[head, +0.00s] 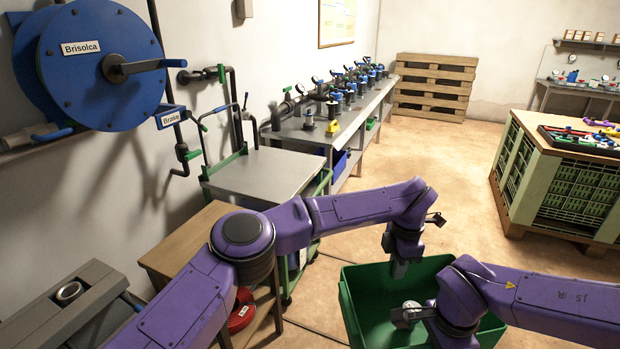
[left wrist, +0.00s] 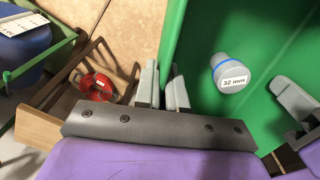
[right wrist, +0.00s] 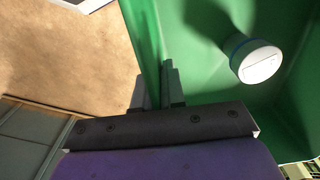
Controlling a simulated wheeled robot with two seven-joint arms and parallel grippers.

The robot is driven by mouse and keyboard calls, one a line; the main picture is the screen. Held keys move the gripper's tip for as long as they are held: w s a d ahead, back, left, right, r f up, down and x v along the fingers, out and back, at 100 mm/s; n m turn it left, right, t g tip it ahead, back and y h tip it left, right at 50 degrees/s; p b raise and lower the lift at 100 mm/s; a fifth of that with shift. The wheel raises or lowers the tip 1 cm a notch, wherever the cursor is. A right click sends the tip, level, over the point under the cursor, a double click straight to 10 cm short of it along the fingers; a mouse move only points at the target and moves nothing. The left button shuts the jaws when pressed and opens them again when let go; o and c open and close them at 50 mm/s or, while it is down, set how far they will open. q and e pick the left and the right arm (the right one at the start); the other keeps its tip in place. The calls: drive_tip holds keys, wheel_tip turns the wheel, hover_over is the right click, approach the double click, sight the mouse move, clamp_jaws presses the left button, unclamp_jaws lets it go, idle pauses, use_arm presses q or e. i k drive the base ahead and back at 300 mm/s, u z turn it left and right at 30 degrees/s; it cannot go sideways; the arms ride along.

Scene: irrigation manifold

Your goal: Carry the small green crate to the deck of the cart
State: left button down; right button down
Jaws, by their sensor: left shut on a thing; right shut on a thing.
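The small green crate (head: 352,312) is at the bottom right of the head view, between my two arms. A grey fitting with a blue ring, labelled 32 mm (left wrist: 231,72), is inside it; its pale end shows in the right wrist view (right wrist: 258,62). My left gripper (head: 399,268) is shut on the crate's wall, which also shows between its fingers in the left wrist view. My right gripper (right wrist: 153,90) is shut on another part of the wall. The crate's underside is hidden. The cart, with its grey deck (head: 262,173) and green frame, stands beyond my left arm.
A wooden stand (head: 180,240) with a red coil (head: 241,312) below is left of the crate. A long bench (head: 345,130) with valves and gauges lies behind the cart. A crate-built table (head: 560,190) stands at right. The floor between is open.

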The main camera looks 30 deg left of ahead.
sight(265, 176)
drive_tip(key=z, duration=0.15)
drive_tip(key=i, duration=2)
drive_tip(key=u, duration=0.7)
drive_tip(key=i, duration=0.9)
drive_tip(key=u, duration=1.55)
drive_tip(key=i, duration=0.65)
drive_tip(key=u, duration=0.5)
